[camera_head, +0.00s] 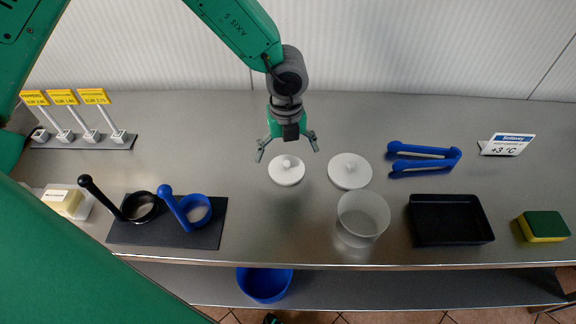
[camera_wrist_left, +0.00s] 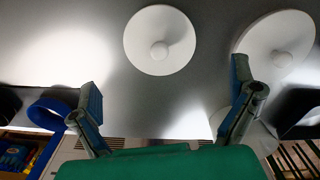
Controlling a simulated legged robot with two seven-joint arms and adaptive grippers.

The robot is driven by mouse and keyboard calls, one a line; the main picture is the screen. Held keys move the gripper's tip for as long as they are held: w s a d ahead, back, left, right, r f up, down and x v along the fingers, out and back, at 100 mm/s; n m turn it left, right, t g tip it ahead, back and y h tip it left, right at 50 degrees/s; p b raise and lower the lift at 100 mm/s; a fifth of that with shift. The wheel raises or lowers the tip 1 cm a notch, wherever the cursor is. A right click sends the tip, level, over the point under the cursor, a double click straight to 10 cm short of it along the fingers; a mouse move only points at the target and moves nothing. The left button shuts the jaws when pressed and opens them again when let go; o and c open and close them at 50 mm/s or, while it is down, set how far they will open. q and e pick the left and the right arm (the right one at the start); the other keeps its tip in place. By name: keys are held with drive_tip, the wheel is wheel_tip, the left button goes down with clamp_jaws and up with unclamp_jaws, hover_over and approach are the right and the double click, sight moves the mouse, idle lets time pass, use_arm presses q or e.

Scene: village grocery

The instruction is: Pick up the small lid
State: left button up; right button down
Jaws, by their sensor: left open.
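The small lid (camera_head: 286,171) is a white disc with a round knob, lying flat on the steel counter. It shows whole in the left wrist view (camera_wrist_left: 160,40), ahead of the fingers. A larger white lid (camera_head: 350,171) with a knob lies just to its right; the wrist view shows it at the upper right (camera_wrist_left: 274,47). My left gripper (camera_head: 287,146) is open and empty, with its fingers spread above and behind the small lid. In the wrist view the fingers (camera_wrist_left: 167,105) stand wide apart and do not touch the lid. My right gripper is not in view.
A translucent container (camera_head: 362,216) stands in front of the large lid. Blue tongs (camera_head: 424,157), a black tray (camera_head: 450,220) and a sponge (camera_head: 543,226) are to the right. A dark mat (camera_head: 168,232) with black and blue ring-shaped tools lies left. Price signs (camera_head: 64,98) stand at the back left.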

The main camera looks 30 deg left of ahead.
sight(286, 163)
use_arm(q)
drive_tip(key=shift+a+f, duration=0.4)
drive_tip(key=shift+f, duration=0.2)
drive_tip(key=f, duration=0.3)
drive_tip(key=shift+w+d+f+p, duration=0.2)
drive_tip(key=shift+w+f+p, duration=0.1)
drive_tip(key=shift+p, duration=0.1)
drive_tip(key=shift+d+f, duration=0.25)
drive_tip(key=shift+f, duration=0.1)
drive_tip(key=shift+a, duration=0.1)
drive_tip(key=c, duration=0.6)
drive_tip(key=shift+s+a, duration=0.1)
drive_tip(key=shift+a, duration=0.2)
drive_tip(key=c, duration=0.4)
drive_tip(key=shift+c, duration=0.5)
drive_tip(key=shift+d, duration=0.2)
drive_tip(key=shift+c, duration=0.2)
